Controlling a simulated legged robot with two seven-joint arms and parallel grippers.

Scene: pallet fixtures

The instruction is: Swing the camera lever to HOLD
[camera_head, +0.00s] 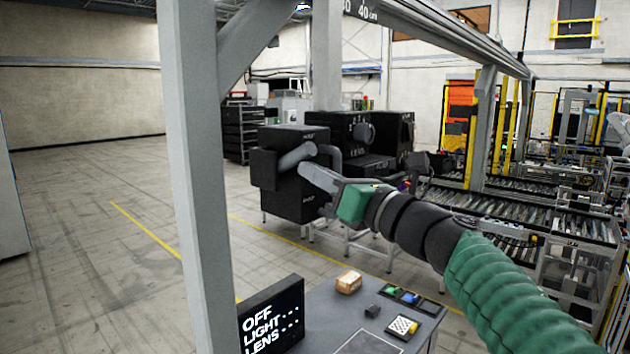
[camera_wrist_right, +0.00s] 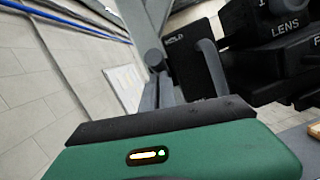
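The black camera fixture (camera_head: 293,180) stands beyond the table, with small white labels on its upper and lower face. A grey lever (camera_head: 297,156) with a rounded end sticks out at its upper part. My right gripper (camera_head: 306,170) is just below and right of this lever; whether they touch is unclear. In the right wrist view, the HOLD label (camera_wrist_right: 175,38) is on the black face, and a grey bar with a round joint (camera_wrist_right: 154,57) lies beyond my fingers. The finger gap does not show clearly. My left gripper is out of view.
A grey post (camera_head: 198,180) stands left of the fixture. A black LENS unit (camera_head: 357,135) is behind and right. The table holds a screen (camera_head: 272,318) reading OFF, LIGHT and LENS, a tan block (camera_head: 348,282) and small items. Open floor lies left.

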